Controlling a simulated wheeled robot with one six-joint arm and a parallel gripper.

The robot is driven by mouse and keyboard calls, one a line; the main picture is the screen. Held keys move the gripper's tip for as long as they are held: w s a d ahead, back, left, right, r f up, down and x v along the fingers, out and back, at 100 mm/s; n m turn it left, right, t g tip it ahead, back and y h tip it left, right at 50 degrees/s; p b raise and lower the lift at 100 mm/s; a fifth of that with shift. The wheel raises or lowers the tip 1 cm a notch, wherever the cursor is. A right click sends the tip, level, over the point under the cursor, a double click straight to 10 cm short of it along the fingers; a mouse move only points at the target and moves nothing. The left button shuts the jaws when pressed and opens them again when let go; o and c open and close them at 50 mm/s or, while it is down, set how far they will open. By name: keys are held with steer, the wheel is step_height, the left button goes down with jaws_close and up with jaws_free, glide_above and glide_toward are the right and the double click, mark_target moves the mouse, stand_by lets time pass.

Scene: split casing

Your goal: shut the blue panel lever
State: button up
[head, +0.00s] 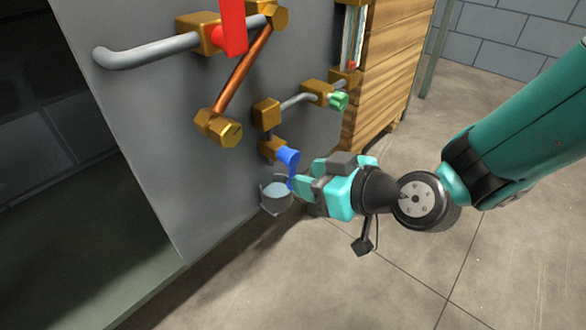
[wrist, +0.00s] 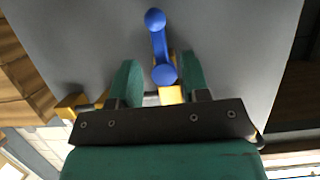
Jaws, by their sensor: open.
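The blue panel lever (head: 288,158) sits on a brass fitting low on the grey panel, above a round grey cup-like part. In the wrist view the blue lever (wrist: 159,45) shows as a bar with a round knob at each end, slightly tilted. My gripper (head: 296,184) is right at the lever in the head view, partly covering its lower part. In the wrist view my gripper (wrist: 158,82) is open, with one green finger on each side of the lever's lower knob. I see a gap on both sides; whether a finger touches it is unclear.
A green knob (head: 338,101) on a brass valve is just above my gripper. A red lever (head: 232,27) and a copper pipe (head: 245,70) are higher on the grey panel (head: 155,150). A wooden crate (head: 388,70) stands behind. The floor to the right is free.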

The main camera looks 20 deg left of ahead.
mark_target(290, 170)
steer(key=b+x, duration=0.1)
steer(key=x, duration=0.4)
